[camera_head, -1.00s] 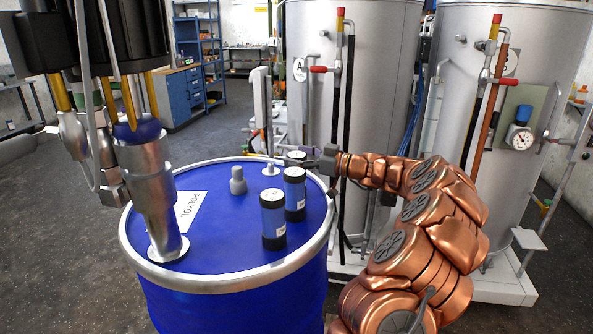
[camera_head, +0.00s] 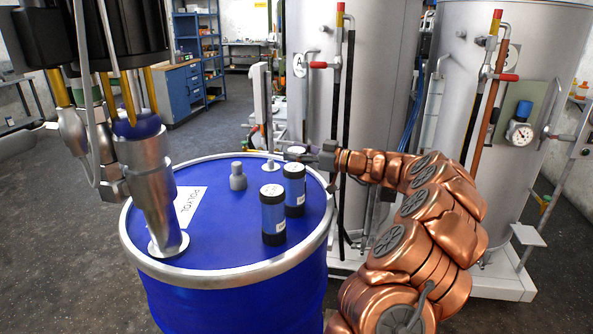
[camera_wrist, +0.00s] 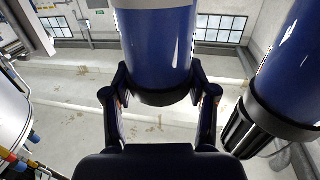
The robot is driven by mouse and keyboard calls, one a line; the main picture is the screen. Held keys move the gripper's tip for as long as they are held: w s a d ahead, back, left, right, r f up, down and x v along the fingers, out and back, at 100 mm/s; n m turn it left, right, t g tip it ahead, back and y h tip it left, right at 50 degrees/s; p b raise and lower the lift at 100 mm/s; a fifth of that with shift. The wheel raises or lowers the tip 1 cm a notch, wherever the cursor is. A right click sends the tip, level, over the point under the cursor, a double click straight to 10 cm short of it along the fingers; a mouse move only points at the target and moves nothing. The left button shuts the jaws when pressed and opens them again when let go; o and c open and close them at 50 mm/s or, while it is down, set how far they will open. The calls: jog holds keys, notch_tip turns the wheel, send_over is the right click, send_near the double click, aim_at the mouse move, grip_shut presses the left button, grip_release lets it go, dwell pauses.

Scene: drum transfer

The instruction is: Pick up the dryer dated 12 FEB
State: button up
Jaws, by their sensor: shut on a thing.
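My gripper (camera_head: 308,156) reaches in from the right over the far edge of the drum and is shut on a dryer, a dark blue canister with a pale top (camera_head: 295,150). In the wrist view this held dryer (camera_wrist: 157,50) sits between both fingers (camera_wrist: 158,88), with a black band at its near end. In the head view its body is mostly hidden, so I cannot tell whether it touches the drum lid. Two more dryers stand upright on the lid: one in front (camera_head: 273,215) and one just behind it (camera_head: 294,190). No date is readable.
The blue drum (camera_head: 225,250) has a silver rim and a POLYOL label. A grey cap (camera_head: 238,177) and a small fitting (camera_head: 269,166) stand on its lid. A metal pump tube (camera_head: 153,195) rises at left. Tall tanks (camera_head: 375,80) stand behind. Another dryer (camera_wrist: 285,75) is close at right in the wrist view.

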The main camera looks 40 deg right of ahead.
grip_shut()
